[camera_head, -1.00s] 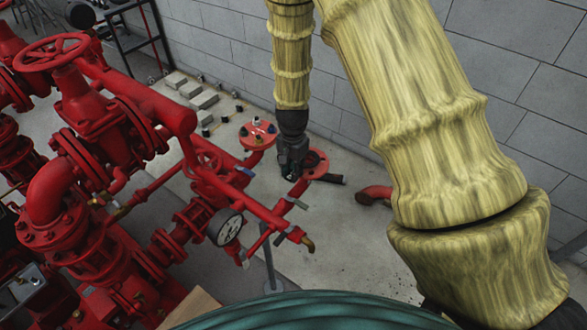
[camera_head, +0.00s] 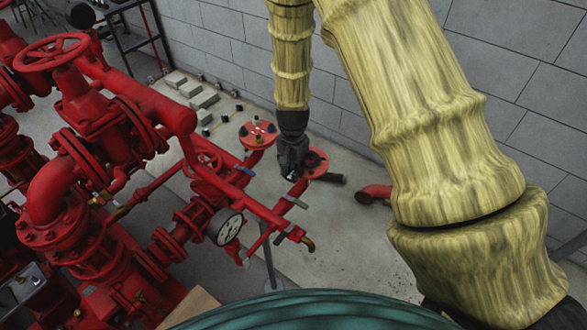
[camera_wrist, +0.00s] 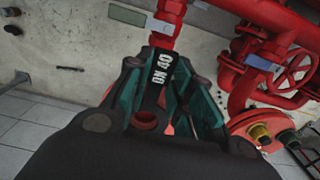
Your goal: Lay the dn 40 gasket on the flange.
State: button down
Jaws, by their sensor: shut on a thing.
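The gasket's black tab (camera_wrist: 160,68), with "DN 40" in white letters, is between the green-lined fingers of my gripper (camera_wrist: 172,84) in the wrist view. My gripper is shut on it. The gasket's ring cannot be made out clearly. In the head view my gripper (camera_head: 289,170) points down beside a red flange (camera_head: 316,163) with an open centre, just left of it. A small red round opening (camera_wrist: 145,118) shows between the fingers in the wrist view. I cannot tell whether the gasket touches the flange.
A second red flange (camera_head: 258,134) with several small coloured parts on it stands behind left; it also shows in the wrist view (camera_wrist: 257,128). Red pipes, valves and a gauge (camera_head: 226,226) crowd the left. Grey blocks (camera_head: 204,99) lie by the wall. Floor to the right is clearer.

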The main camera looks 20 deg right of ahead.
jog(key=shift+f, duration=0.45)
dwell(0.3)
jog(key=c, duration=1.2)
grip_release()
jog(key=shift+o, duration=0.2)
jog(key=shift+r, duration=0.15)
notch_tip(320, 180, up, 12)
jog(key=shift+d, duration=0.1)
